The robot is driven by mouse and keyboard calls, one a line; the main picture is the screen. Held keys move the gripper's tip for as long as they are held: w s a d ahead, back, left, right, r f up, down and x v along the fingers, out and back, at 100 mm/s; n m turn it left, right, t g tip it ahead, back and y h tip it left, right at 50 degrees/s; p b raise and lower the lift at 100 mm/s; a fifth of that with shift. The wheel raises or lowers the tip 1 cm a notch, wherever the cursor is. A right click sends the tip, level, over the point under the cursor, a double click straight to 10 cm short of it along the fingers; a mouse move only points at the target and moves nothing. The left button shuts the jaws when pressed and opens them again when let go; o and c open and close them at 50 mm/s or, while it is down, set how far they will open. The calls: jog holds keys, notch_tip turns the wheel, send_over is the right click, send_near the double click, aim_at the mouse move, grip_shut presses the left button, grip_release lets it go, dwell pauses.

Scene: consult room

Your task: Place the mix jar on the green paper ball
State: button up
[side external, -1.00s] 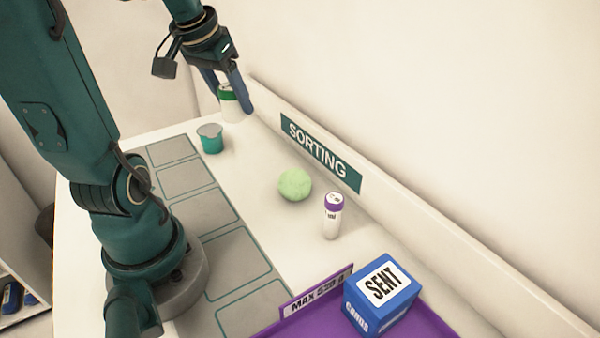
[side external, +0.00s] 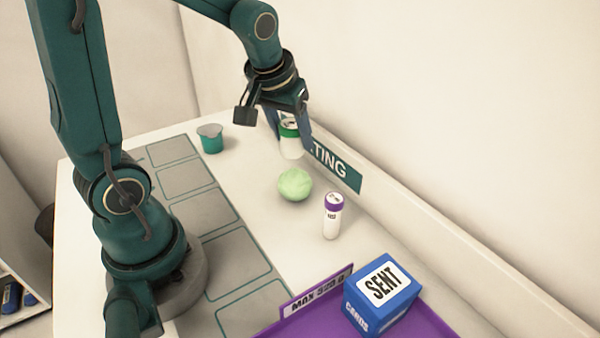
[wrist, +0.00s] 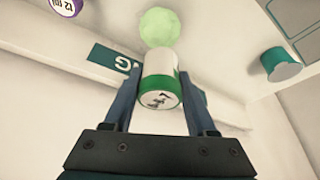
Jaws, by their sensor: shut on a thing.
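My gripper (side external: 292,138) is shut on a white jar with a green lid (side external: 291,150), most likely the mix jar. It holds the jar upright in the air, just above the green paper ball (side external: 295,185) in the side view. The ball is pale green, round and crumpled, and rests on the white tabletop. In the wrist view the jar (wrist: 159,83) sits between both fingers, lid towards the camera, with the ball (wrist: 159,27) beyond its base. A small gap or slight overlap between jar and ball cannot be judged.
A white vial with a purple lid (side external: 332,217) stands close to the ball's right. A teal cup (side external: 211,140) stands at the back left. A blue SENT box (side external: 382,296) sits in a purple tray (side external: 424,324) at the front.

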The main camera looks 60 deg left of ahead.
aim_at(295, 154)
jog(key=shift+w+d+f, duration=0.1)
jog(key=shift+d+f, duration=0.05)
jog(key=shift+f, duration=2)
jog(key=shift+f, duration=0.2)
jog(key=o, duration=1.4)
jog(key=shift+c, duration=0.2)
jog(key=shift+r, duration=0.1)
